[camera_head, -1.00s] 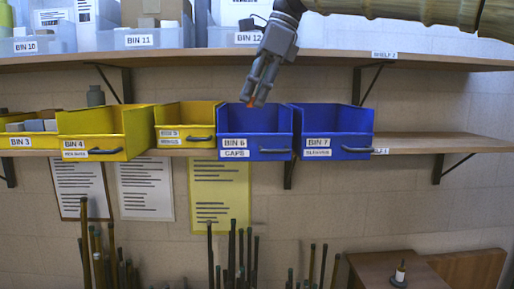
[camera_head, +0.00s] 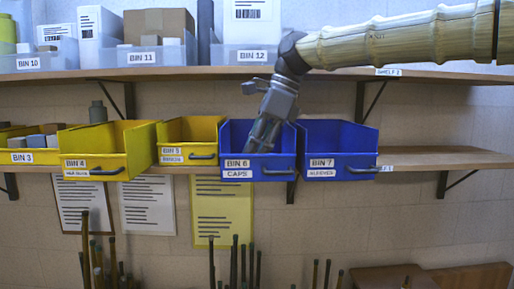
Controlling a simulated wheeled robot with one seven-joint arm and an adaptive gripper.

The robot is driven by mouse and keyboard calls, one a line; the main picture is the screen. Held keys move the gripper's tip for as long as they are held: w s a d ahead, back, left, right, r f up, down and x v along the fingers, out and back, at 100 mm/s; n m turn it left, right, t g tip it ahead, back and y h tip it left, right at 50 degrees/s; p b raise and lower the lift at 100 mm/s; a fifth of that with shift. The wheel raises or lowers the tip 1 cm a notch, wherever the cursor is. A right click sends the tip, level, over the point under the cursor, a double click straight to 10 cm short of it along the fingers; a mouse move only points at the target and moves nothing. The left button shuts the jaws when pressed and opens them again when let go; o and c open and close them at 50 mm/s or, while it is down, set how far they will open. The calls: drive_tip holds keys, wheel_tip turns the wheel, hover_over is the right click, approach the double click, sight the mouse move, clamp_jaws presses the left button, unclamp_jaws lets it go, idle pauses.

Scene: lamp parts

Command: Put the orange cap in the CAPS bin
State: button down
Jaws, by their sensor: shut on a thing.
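The CAPS bin (camera_head: 232,164) is the blue open bin labelled BIN 6 on the lower shelf. My gripper (camera_head: 262,138) reaches down into its open top from above, with the fingertips inside, in front of the bin's back wall. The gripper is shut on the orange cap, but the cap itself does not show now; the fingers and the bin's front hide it.
A blue bin labelled BIN 7 (camera_head: 345,158) stands right beside the CAPS bin. Yellow BIN 5 (camera_head: 188,155) and BIN 4 (camera_head: 92,165) stand to the left. The upper shelf (camera_head: 190,72) runs behind my arm, above the bins. The lower shelf is bare right of BIN 7.

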drive_tip(key=shift+f, duration=0.15)
drive_tip(key=shift+f, duration=0.35)
drive_tip(key=shift+s+f, duration=0.15)
drive_tip(key=shift+f, duration=0.15)
drive_tip(key=c, duration=1.5)
unclamp_jaws()
drive_tip(key=shift+f, duration=0.15)
drive_tip(key=shift+w+r, duration=0.2)
drive_tip(key=shift+r, duration=0.45)
drive_tip(key=b+v, duration=0.2)
drive_tip(key=v, duration=1)
drive_tip(key=shift+r, duration=0.2)
